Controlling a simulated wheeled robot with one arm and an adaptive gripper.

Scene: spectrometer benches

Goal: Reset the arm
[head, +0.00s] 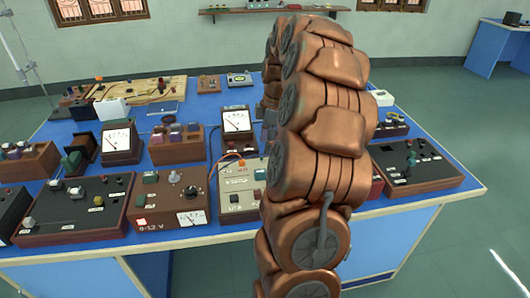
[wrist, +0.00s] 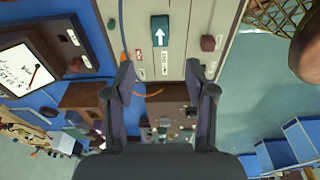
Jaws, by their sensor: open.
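My gripper (wrist: 160,68) shows in the wrist view with its two dark fingers spread apart. Nothing is held between them. Beyond the fingertips is a cream instrument panel (wrist: 180,50) with a green switch (wrist: 160,31) bearing a white arrow. I cannot tell how far the fingers are from it. In the head view my copper arm rises through the middle, over the front of the blue bench (head: 220,180).
Several instruments crowd the bench: analog meters (head: 118,142), a wooden 0-12 V box (head: 168,205), a cream box (head: 240,192) left of my arm and a dark box (head: 415,165) right of it. A wall shelf (head: 275,10) is behind. Open floor (head: 475,135) lies to the right.

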